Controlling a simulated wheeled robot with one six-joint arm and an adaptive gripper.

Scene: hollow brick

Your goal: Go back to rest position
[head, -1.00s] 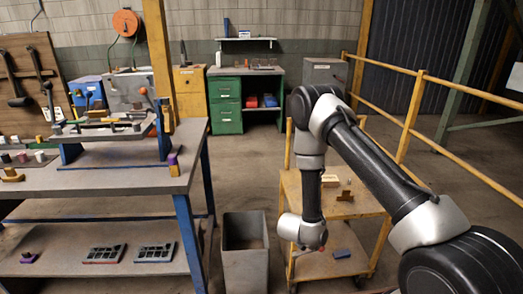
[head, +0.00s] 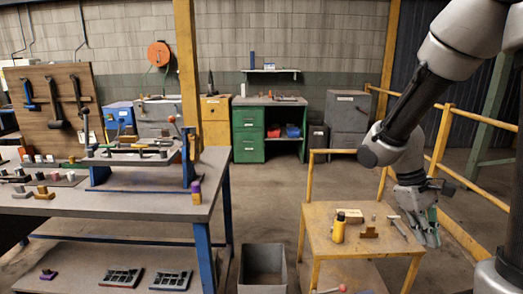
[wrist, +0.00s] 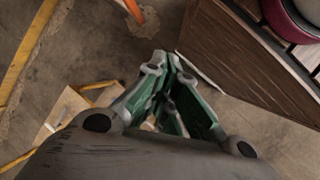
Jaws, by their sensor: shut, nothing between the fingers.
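My gripper (head: 430,232) hangs at the right side of the head view, above and beside the right edge of the yellow cart (head: 325,225). In the wrist view my gripper (wrist: 172,58) has its green-padded fingers together at the tips, with nothing between them. Part of the cart top shows below the fingers in the wrist view, at the left. My arm bends down from the upper right of the head view.
On the cart stand a yellow bottle (head: 338,229), a brown block (head: 369,231) and a light box (head: 350,215). A grey bin (head: 262,268) is left of it. The workbench (head: 120,204) fills the left. A yellow railing (head: 440,145) runs behind my arm.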

